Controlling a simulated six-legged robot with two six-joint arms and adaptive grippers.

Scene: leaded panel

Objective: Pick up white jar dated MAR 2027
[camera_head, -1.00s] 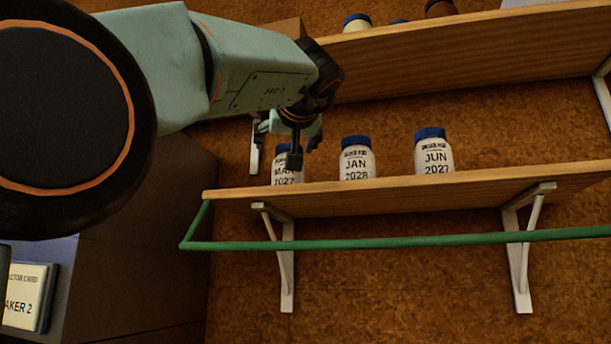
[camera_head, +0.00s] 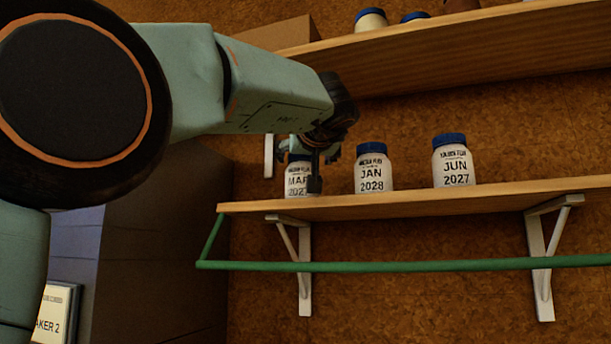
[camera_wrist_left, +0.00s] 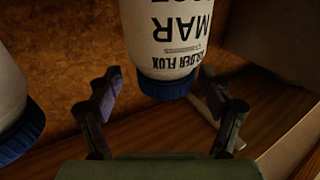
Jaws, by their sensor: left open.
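The white jar dated MAR 2027 (camera_head: 297,184) has a blue lid and stands upright at the left end of the lower shelf (camera_head: 400,203). My left gripper (camera_head: 305,168) is open at this jar, with a dark finger in front of the right part of its label. In the left wrist view the picture is upside down. The MAR jar (camera_wrist_left: 172,30) shows between the spread fingers of the gripper (camera_wrist_left: 162,85), near its lid; I cannot tell whether they touch. My right gripper is not in view.
A JAN 2028 jar (camera_head: 372,172) stands close to the right, then a JUN 2027 jar (camera_head: 454,165). An upper shelf (camera_head: 470,58) with more jars hangs above. A green rail (camera_head: 420,267) runs in front, below the lower shelf. A dark cabinet (camera_head: 165,250) stands at the left.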

